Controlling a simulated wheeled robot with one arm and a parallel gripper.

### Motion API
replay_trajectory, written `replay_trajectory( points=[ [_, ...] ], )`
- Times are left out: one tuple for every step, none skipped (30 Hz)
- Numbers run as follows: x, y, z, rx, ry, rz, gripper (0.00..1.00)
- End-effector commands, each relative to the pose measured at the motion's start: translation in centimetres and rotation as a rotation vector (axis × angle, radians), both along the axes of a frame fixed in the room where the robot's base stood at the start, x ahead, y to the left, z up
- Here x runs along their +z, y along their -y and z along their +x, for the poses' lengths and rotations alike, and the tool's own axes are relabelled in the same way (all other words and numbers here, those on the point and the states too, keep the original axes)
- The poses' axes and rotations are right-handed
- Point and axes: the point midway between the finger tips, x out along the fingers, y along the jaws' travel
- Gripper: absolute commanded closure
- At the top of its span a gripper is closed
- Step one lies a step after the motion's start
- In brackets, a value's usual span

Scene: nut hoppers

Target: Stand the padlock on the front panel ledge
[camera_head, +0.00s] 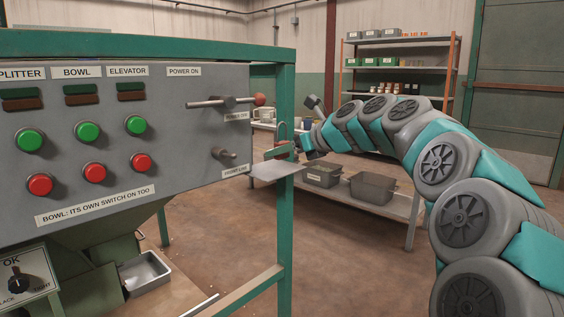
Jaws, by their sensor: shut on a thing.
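The control panel (120,140) fills the left of the view, with green and red buttons. The padlock's body is small and mostly hidden by the gripper. I cannot tell whether its underside touches the ledge.
A red-tipped lever (230,102) and a short knob (226,154) stick out of the panel left of my gripper. A bench with grey bins (372,187) and a shelf (400,68) stand behind.

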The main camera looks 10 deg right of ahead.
Motion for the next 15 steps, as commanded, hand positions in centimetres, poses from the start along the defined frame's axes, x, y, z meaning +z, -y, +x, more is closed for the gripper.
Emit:
replay_trajectory(
  points=[
    [-0.2,0.2,1.0,-0.003,0.000,0.000,1.00],
    [-0.2,0.3,1.5,-0.004,0.000,0.000,1.00],
    [-0.3,0.4,2.0,-0.004,0.001,-0.001,1.00],
    [-0.3,0.4,2.4,-0.003,0.001,0.000,1.00],
    [-0.3,0.5,2.8,-0.004,0.002,-0.001,1.00],
    [-0.3,0.6,3.2,-0.004,0.003,0.000,1.00],
    [-0.3,0.7,3.5,-0.004,0.003,0.000,1.00],
    [-0.4,0.7,3.7,-0.004,0.002,-0.001,1.00],
    [-0.5,0.7,4.0,-0.002,0.000,0.000,1.00],
    [-0.5,0.7,4.1,-0.002,-0.001,0.000,1.00],
    [-0.5,0.7,4.2,-0.001,0.000,0.000,1.00],
    [-0.5,0.7,4.3,-0.001,0.000,0.000,1.00],
    [-0.5,0.7,4.3,-0.001,0.000,0.000,1.00],
    [-0.6,0.7,4.4,-0.001,0.000,0.000,1.00],
    [-0.8,0.7,4.4,0.000,-0.001,0.001,1.00]
  ],
)
